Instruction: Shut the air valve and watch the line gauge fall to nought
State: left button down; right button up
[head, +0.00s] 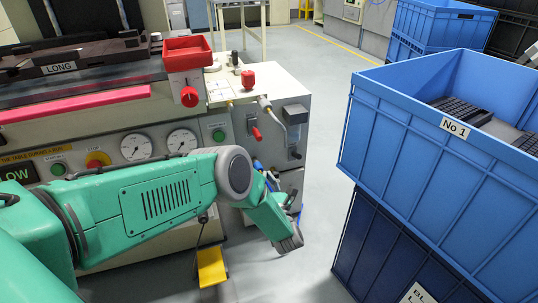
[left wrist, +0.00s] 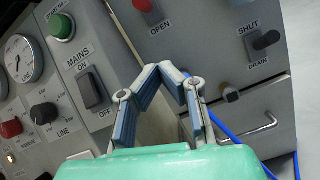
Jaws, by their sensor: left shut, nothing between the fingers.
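A red lever (head: 256,133) on the grey panel looks like the air valve. In the left wrist view the bottom of a red lever (left wrist: 143,5) shows at the top edge, with OPEN printed below it. Two round white gauges (head: 136,147) (head: 182,141) sit left of it; I cannot tell which is the line gauge or read their needles. One gauge (left wrist: 25,58) is partly in the left wrist view. My left gripper (head: 273,180) is below the lever and partly hidden by my wrist. Its fingers (left wrist: 172,72) are shut and empty, apart from the lever. My right gripper is not in view.
A black drain lever (left wrist: 267,40) marked SHUT is to the right. A MAINS switch (left wrist: 92,90) and a LINE knob (left wrist: 43,113) are to the left. A blue hose (left wrist: 228,130) runs beside the fingers. Stacked blue crates (head: 420,140) stand right; floor (head: 320,110) between is clear.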

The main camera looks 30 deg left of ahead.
aim_at(256, 135)
pick_arm(q)
jog(key=w+a+n+b, duration=0.1)
jog(key=w+a+b, duration=0.1)
jog(key=a, duration=0.4)
jog(key=shift+g+h, duration=0.7)
jog(key=shift+h, duration=0.1)
jog(key=w+r, duration=0.1)
jog(key=r, duration=0.1)
jog(key=w+a+r+p, duration=0.1)
jog(key=w+r, duration=0.2)
jog(key=r, duration=0.1)
jog(key=shift+w+a+r, duration=0.3)
jog(key=shift+w+a, duration=0.05)
jog(key=shift+w, duration=0.05)
jog(key=shift+r+p, duration=0.1)
jog(key=shift+p, duration=0.45)
jog(key=shift+s+a+r+p, duration=0.1)
jog(key=shift+r+p, duration=0.4)
jog(key=shift+p, duration=0.65)
jog(key=shift+r+g+h+p, duration=0.65)
jog(key=shift+g+h, duration=0.15)
jog(key=shift+r, duration=0.15)
jog(key=shift+r+p, duration=0.3)
jog(key=shift+r, duration=0.25)
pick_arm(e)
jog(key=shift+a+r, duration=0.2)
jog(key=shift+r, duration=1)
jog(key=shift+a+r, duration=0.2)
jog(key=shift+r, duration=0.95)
